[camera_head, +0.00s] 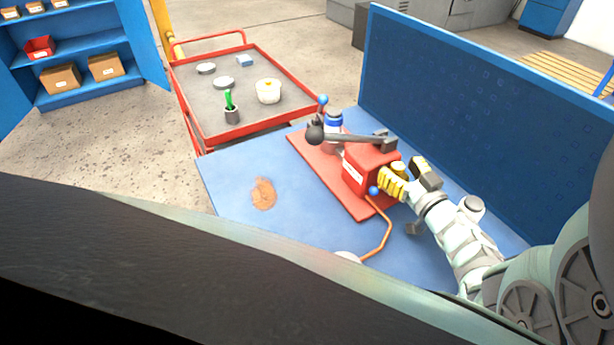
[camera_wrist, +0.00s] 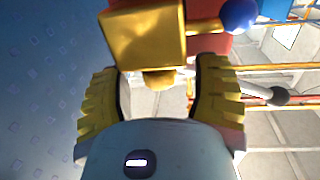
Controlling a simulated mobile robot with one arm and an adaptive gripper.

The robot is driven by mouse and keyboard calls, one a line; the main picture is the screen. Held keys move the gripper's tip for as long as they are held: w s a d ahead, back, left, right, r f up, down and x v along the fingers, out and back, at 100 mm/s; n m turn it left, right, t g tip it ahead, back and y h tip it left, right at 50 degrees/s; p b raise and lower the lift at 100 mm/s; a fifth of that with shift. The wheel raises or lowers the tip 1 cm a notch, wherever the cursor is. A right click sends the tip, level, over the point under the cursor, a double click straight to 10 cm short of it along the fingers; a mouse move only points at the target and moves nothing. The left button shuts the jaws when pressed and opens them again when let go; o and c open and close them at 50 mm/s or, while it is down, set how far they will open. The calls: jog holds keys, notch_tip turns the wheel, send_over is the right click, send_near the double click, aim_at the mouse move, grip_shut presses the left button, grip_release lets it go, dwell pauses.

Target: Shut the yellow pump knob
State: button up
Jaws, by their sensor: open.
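The red pump (camera_head: 368,172) stands on a red base plate on the blue bench. My gripper (camera_head: 410,178) is at the pump's right side, its yellow-padded fingers spread. In the wrist view a gold, square-faced block (camera_wrist: 146,40) is just beyond my gripper (camera_wrist: 160,85). A small yellow knob-like end (camera_wrist: 160,78) projects below the block, between the two open fingers. A gap shows on each side of it. A stem runs from the block to a blue ball (camera_wrist: 238,14). In the head view my fingers largely hide the knob.
A pump lever with a black ball (camera_head: 315,133) extends left above the plate. An orange hose (camera_head: 387,235) curves along the bench. A blue panel (camera_head: 480,100) rises behind my arm. A red-rimmed cart (camera_head: 243,125) holds small items. The bench's left part, with an orange stain (camera_head: 263,193), is open.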

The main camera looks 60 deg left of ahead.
jog(key=shift+s, duration=0.1)
jog(key=shift+c, duration=0.3)
grip_shut()
jog(key=shift+m+t, duration=0.3)
jog(key=shift+t, duration=0.6)
jog(key=shift+m+t+h, duration=0.3)
jog(key=shift+m+t, duration=0.2)
jog(key=shift+m, duration=0.1)
jog(key=shift+m+t+h, duration=0.5)
jog(key=shift+m+t, duration=0.2)
jog(key=shift+t, duration=0.3)
